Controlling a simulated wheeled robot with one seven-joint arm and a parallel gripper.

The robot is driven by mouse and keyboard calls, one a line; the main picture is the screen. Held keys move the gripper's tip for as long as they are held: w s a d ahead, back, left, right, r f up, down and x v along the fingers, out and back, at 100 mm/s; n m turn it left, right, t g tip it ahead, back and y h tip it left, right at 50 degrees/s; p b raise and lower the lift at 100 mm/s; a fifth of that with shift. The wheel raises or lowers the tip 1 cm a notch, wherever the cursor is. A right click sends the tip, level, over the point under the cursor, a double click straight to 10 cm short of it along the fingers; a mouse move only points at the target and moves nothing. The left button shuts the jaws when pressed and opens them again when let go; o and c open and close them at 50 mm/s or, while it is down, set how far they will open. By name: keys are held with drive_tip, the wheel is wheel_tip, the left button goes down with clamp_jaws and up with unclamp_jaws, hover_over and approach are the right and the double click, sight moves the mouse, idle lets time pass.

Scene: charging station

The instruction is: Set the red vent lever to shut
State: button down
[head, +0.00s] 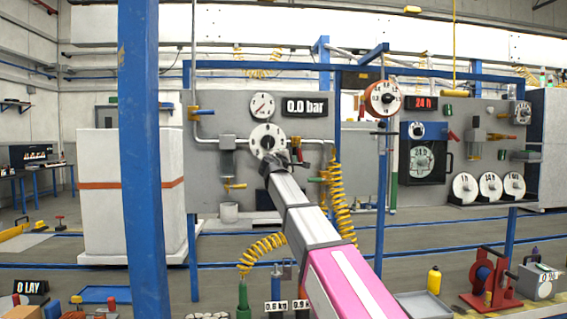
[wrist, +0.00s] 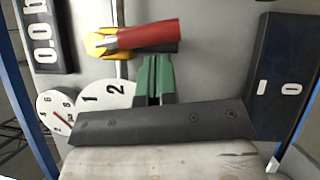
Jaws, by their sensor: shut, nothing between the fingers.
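The red vent lever (wrist: 148,34) shows in the wrist view as a red handle with a dark underside, joined to a yellow hub (wrist: 102,43) on a grey pipe. It lies nearly across the picture. My gripper (wrist: 154,68) has green fingertips, shut together and empty, just below the handle in that picture. I cannot tell whether they touch it. In the head view my gripper (head: 273,160) is in front of the grey panel, below the white dial. A small red piece of the lever (head: 299,153) shows just right of it; the rest is hidden or too small.
A white dial (head: 267,138) and the 0.0 bar display (head: 305,106) are on the panel nearby. A dark plate with white marks (wrist: 285,75) is at right in the wrist view. A blue post (head: 140,150) and coiled yellow hose (head: 340,205) stand near my arm.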

sight(301, 158)
drive_tip(key=shift+w+d+r, duration=0.1)
drive_tip(key=shift+w+d, duration=0.1)
drive_tip(key=shift+d, duration=0.25)
drive_tip(key=shift+d+n, duration=0.25)
drive_tip(key=shift+n, duration=0.05)
drive_tip(key=shift+d+n+t, duration=0.15)
drive_tip(key=shift+n+t, duration=0.15)
drive_tip(key=shift+t, duration=0.1)
drive_tip(key=d+n+t, duration=0.1)
drive_tip(key=n, duration=0.1)
drive_tip(key=shift+w+d+f+n+t, duration=0.15)
drive_tip(key=shift+d+f+n+t, duration=0.15)
drive_tip(key=shift+d+t, duration=0.1)
drive_tip(key=w+d+r+n+t+y, duration=0.1)
drive_tip(key=d+r+n+t+y, duration=0.2)
drive_tip(key=d+r+n, duration=0.1)
drive_tip(key=shift+d+n, duration=0.8)
drive_tip(key=shift+n, duration=0.6)
drive_tip(key=shift+w+r, duration=0.1)
